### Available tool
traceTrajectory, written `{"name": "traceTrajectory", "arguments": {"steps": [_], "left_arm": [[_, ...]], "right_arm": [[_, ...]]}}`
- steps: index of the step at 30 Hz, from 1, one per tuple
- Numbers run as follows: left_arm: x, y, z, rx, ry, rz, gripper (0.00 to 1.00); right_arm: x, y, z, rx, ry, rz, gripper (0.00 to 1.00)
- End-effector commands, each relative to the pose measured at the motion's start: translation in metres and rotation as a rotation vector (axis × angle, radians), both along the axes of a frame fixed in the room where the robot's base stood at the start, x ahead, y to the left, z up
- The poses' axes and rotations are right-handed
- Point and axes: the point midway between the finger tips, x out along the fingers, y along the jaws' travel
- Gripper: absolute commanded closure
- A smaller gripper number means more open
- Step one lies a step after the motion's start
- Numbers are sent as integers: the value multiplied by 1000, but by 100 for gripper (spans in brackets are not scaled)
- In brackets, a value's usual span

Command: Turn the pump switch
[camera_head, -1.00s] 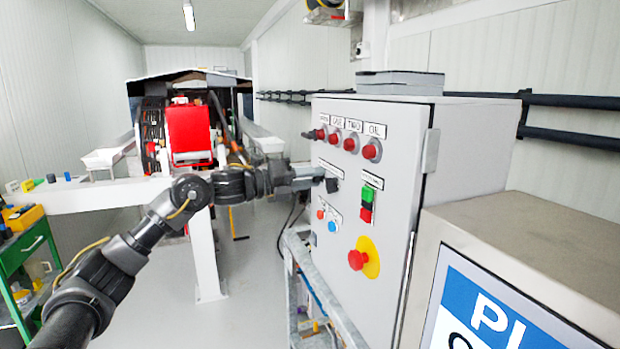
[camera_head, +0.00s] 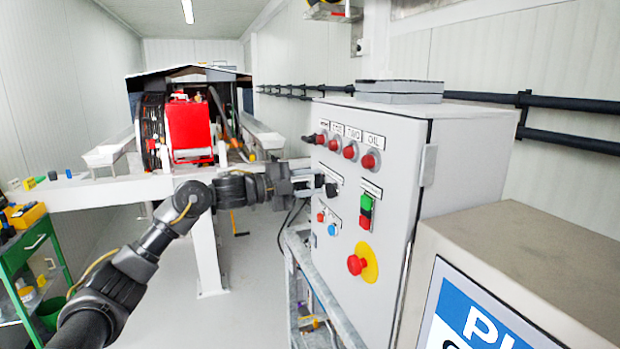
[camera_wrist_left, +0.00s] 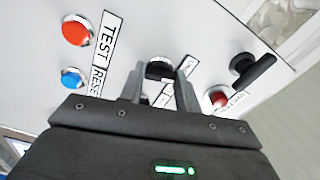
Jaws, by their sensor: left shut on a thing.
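The pump switch (camera_head: 332,188) is a small black knob on the front of the grey control cabinet (camera_head: 395,215), below the row of red buttons. My left gripper (camera_head: 317,183) reaches it from the left and is shut on it. In the left wrist view, the two grey fingers (camera_wrist_left: 160,92) stand on either side of the black knob (camera_wrist_left: 160,68), and part of it is hidden between them. The exact angle of the knob cannot be told. My right gripper is not in view.
Close around are red buttons (camera_head: 350,152), green and red buttons (camera_head: 366,211), a blue button (camera_head: 332,229) and a red emergency stop (camera_head: 356,264) on yellow. A black handle (camera_wrist_left: 255,72) sticks out near the cabinet edge. A steel box (camera_head: 530,250) stands front right.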

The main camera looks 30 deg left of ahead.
Motion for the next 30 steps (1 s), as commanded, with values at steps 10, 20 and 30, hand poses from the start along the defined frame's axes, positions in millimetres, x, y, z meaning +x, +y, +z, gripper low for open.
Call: {"name": "traceTrajectory", "arguments": {"steps": [10, 20, 30], "left_arm": [[0, -1, 1, -221, 200, -1, 90], [0, 0, 0, -349, 314, -1, 90], [0, 0, -1, -390, 350, 1, 90]], "right_arm": [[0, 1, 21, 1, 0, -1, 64], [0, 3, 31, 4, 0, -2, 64], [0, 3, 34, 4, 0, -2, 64]]}}
